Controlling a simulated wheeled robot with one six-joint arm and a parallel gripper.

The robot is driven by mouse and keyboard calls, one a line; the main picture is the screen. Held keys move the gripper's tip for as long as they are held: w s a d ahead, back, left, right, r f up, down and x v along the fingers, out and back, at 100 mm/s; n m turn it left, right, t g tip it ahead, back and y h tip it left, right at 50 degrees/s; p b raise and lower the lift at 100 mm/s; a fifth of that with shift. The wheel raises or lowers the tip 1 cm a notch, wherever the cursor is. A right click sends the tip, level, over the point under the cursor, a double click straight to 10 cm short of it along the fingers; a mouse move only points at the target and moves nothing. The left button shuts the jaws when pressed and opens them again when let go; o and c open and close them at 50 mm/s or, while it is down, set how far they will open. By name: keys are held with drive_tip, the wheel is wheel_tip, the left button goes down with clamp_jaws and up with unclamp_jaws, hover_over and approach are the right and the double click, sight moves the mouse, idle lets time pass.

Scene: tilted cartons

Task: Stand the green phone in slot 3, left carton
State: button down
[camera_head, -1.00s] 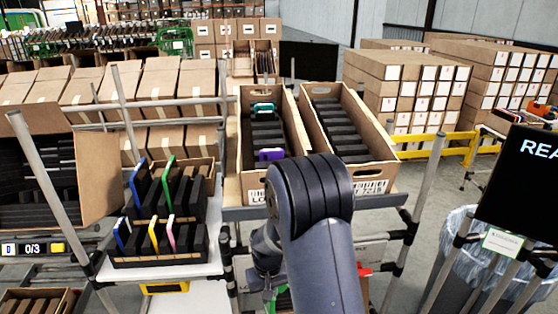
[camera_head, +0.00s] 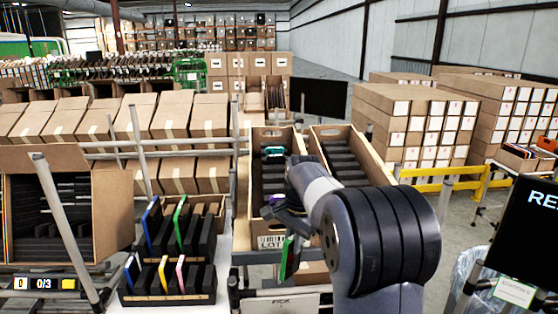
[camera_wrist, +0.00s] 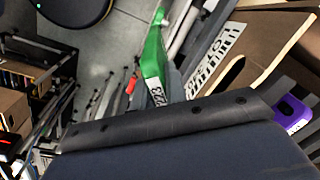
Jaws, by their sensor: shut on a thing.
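My gripper (camera_head: 292,238) is shut on the green phone (camera_head: 287,260), which hangs below it, tilted, in front of the cartons. The phone also shows in the wrist view (camera_wrist: 152,62), with a white number label on its edge. The left carton (camera_head: 257,228) stands behind the gripper, with black dividers inside. A teal phone (camera_head: 273,151) stands near its far end and a purple phone nearer its front; the purple one also shows in the wrist view (camera_wrist: 290,113). My arm hides part of the carton's right front. Slot numbers cannot be read.
The right carton (camera_head: 318,150) stands close beside the left one, partly behind my arm. A black rack with blue, green, yellow and pink phones (camera_head: 165,299) is at the left. A shelf post (camera_head: 65,225) stands further left. A dark screen (camera_head: 522,225) is at the right.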

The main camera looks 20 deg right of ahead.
drive_tip(key=s+d+r+m, duration=0.1)
drive_tip(key=r+m, duration=0.2)
drive_tip(key=r, duration=0.3)
drive_tip(key=s+d+r+m, duration=0.1)
drive_tip(key=s+r+m, duration=0.1)
drive_tip(key=r, duration=0.4)
drive_tip(key=s+d+r+m+t+h, duration=0.1)
drive_tip(key=s+r+m, duration=0.1)
drive_tip(key=r, duration=0.4)
drive_tip(key=shift+d+r+m, duration=0.15)
drive_tip(key=shift+d+m, duration=0.1)
drive_tip(key=shift+m, duration=0.55)
drive_tip(key=shift+w, duration=0.1)
